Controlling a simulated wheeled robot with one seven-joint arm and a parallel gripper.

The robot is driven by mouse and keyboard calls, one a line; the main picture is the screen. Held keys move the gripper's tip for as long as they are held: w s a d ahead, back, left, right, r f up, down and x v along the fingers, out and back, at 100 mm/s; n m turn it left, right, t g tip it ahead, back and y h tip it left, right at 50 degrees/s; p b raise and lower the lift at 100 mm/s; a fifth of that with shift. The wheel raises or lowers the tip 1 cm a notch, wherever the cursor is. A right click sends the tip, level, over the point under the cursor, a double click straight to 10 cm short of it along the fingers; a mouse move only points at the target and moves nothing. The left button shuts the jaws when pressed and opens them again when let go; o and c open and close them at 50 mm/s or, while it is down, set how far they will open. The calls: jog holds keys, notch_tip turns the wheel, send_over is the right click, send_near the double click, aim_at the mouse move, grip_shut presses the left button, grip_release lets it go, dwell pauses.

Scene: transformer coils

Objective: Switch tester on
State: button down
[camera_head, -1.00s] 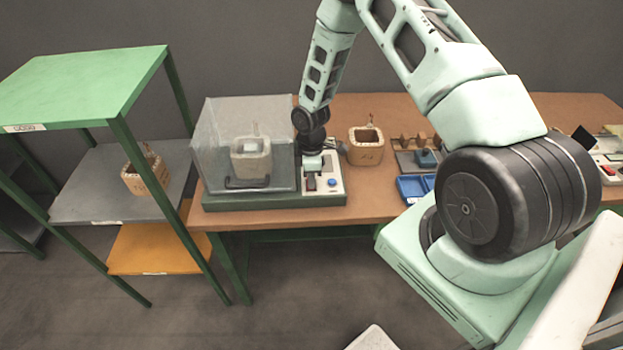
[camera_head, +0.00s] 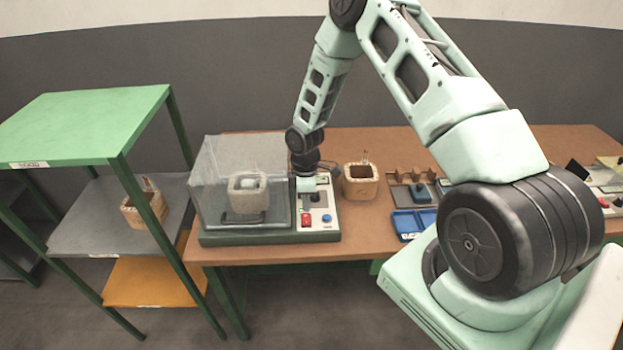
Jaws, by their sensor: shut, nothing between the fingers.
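The tester (camera_head: 270,237) stands on the bench as a dark green base with a clear cover on its left part. A pale coil block (camera_head: 248,195) sits under the cover. On the light control panel at the right are a red switch (camera_head: 306,220), bright red now, and a blue button (camera_head: 326,218). My gripper (camera_head: 306,196) points down over the back part of the panel, behind the red switch and apart from it. It is shut and holds nothing. My gripper hides part of the panel; the fingertips are small and hard to make out.
Another coil block (camera_head: 360,184) stands on the bench (camera_head: 250,255) right of the tester. A blue tray (camera_head: 412,224) and a holder lie further right. A green-topped shelf rack (camera_head: 85,120) stands at the left, with a coil (camera_head: 145,208) on its grey shelf.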

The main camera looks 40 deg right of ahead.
notch_tip(320, 180, up, 9)
jog(key=b, duration=0.3)
jog(key=shift+s+a+r, duration=0.15)
jog(key=shift+s+a, duration=0.2)
jog(key=shift+s, duration=0.1)
jog(key=s+a+r+m+t+b, duration=0.1)
jog(key=s+a+r+b, duration=0.3)
jog(key=s+a, duration=0.5)
jog(key=s+a+r+m+b, duration=0.1)
jog(key=s+a+r+b, duration=0.1)
jog(key=s+a+r, duration=0.75)
jog(key=s+a+f+m+b, duration=0.1)
jog(key=s+a+f, duration=0.1)
jog(key=s+a, duration=0.2)
jog(key=s, duration=0.3)
jog(key=shift+s+f, duration=0.35)
jog(key=shift+f, duration=0.05)
jog(key=shift+a, duration=0.1)
